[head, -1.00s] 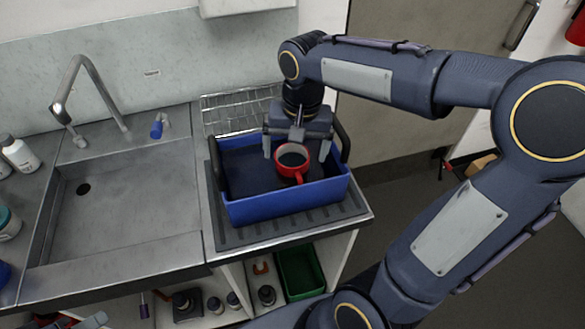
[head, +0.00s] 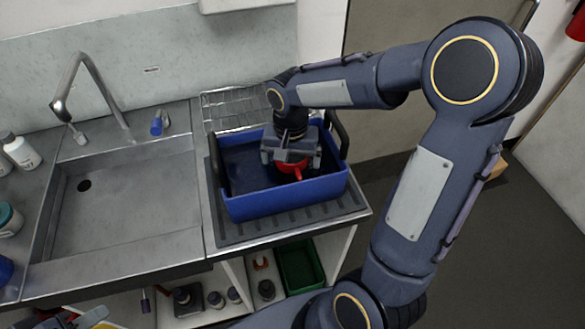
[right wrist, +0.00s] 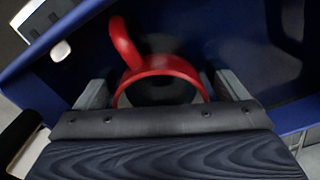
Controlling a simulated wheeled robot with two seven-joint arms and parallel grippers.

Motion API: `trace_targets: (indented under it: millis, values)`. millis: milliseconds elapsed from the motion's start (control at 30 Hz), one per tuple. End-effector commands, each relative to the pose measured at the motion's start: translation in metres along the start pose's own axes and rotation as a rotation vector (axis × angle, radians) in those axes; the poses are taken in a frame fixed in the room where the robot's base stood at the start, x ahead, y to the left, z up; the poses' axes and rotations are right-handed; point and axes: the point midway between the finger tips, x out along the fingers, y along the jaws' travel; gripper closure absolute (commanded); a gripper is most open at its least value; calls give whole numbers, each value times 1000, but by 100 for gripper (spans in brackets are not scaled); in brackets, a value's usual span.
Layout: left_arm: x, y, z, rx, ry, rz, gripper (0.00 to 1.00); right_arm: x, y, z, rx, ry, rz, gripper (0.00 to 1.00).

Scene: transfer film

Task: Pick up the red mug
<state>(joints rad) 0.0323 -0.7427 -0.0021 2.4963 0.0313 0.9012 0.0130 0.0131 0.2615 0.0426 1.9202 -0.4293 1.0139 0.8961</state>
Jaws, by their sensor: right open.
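The red mug (head: 296,168) stands inside the blue crate (head: 290,201) on the counter. My right gripper (head: 289,165) is down in the crate over the mug and hides most of it in the head view. In the right wrist view the mug (right wrist: 165,66) shows its red rim, dark inside and handle, the handle pointing up and left. The open fingers of my right gripper (right wrist: 160,92) are on either side of the mug's rim, with the mug between them. I cannot tell if they touch it.
The crate has raised dark handles at its left and right ends. It stands on a ribbed drainer beside the sink (head: 120,204). A wire rack (head: 235,105) is behind it. Bottles (head: 20,152) stand at the far left. A shelf below holds several items and a green bin (head: 300,264).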

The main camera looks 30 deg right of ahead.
Motion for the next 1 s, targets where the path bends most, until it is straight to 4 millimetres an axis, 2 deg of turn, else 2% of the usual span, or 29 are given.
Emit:
trace_targets:
  millis: [67,500,567,800,867,1000]
  values:
    - [0,0,0,0,0,0,62,0,0,0,0,0,0,7]
    - [0,0,0,0,0,0,62,0,0,0,0,0,0,65]
    - [0,0,0,0,0,0,62,-1,0,0,0,1,-1,71]
    - [0,0,0,0,0,0,62,-6,-1,-1,0,3,-3,71]
    - [0,0,0,0,0,0,62,-13,-1,-1,0,4,-3,71]
    - [1,-1,1,0,0,0,62,-40,-1,-1,-1,7,-6,71]
